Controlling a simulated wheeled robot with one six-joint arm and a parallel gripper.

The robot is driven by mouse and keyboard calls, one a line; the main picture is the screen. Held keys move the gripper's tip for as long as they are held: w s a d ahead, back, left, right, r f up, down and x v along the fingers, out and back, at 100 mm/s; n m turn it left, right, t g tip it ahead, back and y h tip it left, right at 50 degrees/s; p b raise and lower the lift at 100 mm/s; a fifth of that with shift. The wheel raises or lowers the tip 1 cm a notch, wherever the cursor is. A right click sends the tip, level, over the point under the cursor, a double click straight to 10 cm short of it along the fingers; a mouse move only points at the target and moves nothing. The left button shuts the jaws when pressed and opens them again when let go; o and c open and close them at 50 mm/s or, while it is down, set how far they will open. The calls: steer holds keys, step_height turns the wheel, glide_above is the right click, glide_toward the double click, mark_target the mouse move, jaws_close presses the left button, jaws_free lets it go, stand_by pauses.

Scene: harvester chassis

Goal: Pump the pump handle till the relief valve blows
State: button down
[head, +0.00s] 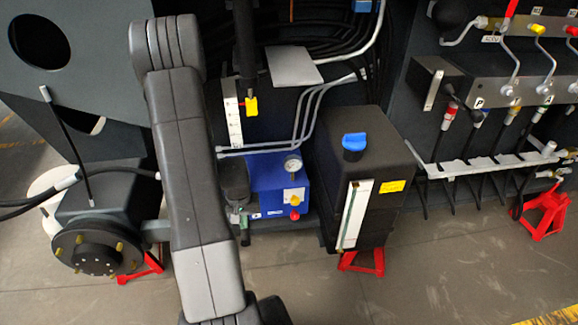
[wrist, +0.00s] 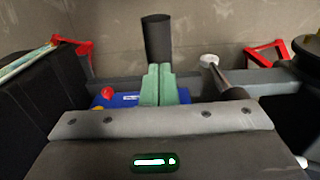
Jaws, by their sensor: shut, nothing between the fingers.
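The blue pump unit (head: 264,180) sits low in the chassis, with a round gauge (head: 292,165) on top and a red knob (head: 295,215) on its front. My gripper (head: 240,213) is at its left side. In the wrist view my green fingers (wrist: 160,85) are shut together, with nothing between them. A dark upright cylinder, seemingly the pump handle's grip (wrist: 157,36), shows just beyond the fingertips; I cannot tell whether they touch. The blue body (wrist: 123,100) is partly hidden by my gripper. I cannot tell which part is the relief valve.
A black tank (head: 365,160) with a blue cap stands right of the pump. A wheel hub (head: 98,250) is at left. A pale-ended rod (wrist: 209,62) stands right of my fingers in the wrist view.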

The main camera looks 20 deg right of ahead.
steer(key=shift+f, duration=0.1)
stand_by(0.6)
step_height(320, 180, down, 12)
steer(key=b, duration=1.1)
step_height(320, 180, up, 13)
steer(key=p, duration=0.8)
steer(key=shift+s, duration=0.15)
step_height(320, 180, down, 9)
steer(key=b, duration=0.8)
steer(key=r+p, duration=0.2)
steer(key=r, duration=0.1)
steer(key=r+p, duration=0.3)
steer(key=r, duration=0.1)
steer(key=r+p, duration=0.2)
steer(key=r, duration=0.2)
steer(key=shift+w+r+p, duration=0.15)
steer(key=shift+w+p, duration=0.25)
